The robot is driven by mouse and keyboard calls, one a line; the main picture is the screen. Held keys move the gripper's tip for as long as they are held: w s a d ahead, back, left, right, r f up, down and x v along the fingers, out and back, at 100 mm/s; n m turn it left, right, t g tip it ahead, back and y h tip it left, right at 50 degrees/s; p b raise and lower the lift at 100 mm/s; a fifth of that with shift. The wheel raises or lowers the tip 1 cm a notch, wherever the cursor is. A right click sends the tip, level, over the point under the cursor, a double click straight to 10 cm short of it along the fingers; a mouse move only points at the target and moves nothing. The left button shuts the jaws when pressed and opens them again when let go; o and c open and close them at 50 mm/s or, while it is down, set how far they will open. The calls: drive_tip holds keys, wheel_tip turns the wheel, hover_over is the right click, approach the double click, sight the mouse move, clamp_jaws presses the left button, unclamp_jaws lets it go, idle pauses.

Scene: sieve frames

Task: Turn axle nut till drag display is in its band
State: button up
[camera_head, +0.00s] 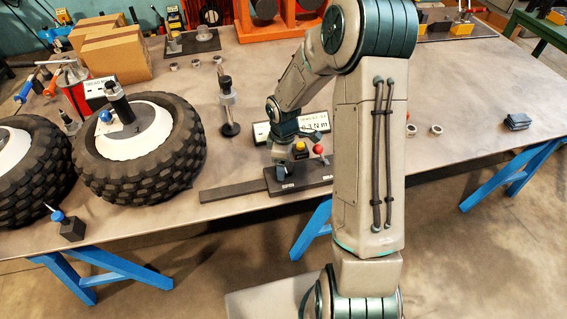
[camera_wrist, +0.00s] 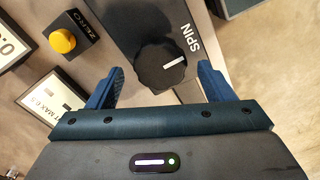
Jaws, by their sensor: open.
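In the wrist view, my gripper (camera_wrist: 160,70) is open, with one blue finger on each side of a round black knob (camera_wrist: 161,67). The knob has a white pointer line and stands by the word SPIN on a dark plate. I cannot tell whether the fingers touch it. In the head view my gripper (camera_head: 280,178) is down at the dark base plate (camera_head: 235,190), and the knob is hidden. A white display (camera_head: 312,122) behind it reads in N m; its digits are small and partly covered. I cannot make out the axle nut for certain.
A yellow button (camera_wrist: 62,40) marked ZERO is left of the knob, near a label panel (camera_wrist: 48,105) with MAX 0.5. A knobbly tyre (camera_head: 140,185) with white hub lies at left. The table is mostly clear at right.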

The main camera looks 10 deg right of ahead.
wheel_tip(320, 180, up, 12)
drive_tip(key=shift+r+b, duration=0.25)
drive_tip(key=shift+b, duration=0.05)
idle(0.4)
drive_tip(key=s+r+m+t, duration=0.1)
drive_tip(key=s+r+m, duration=0.4)
drive_tip(key=s, duration=0.5)
drive_tip(key=s+r+m+t, duration=0.2)
drive_tip(key=s+r+m, duration=0.3)
drive_tip(key=s+m, duration=0.3)
drive_tip(key=s, duration=0.3)
drive_tip(key=shift+s+r, duration=0.2)
drive_tip(key=shift+s, duration=0.05)
drive_tip(key=shift+d, duration=0.1)
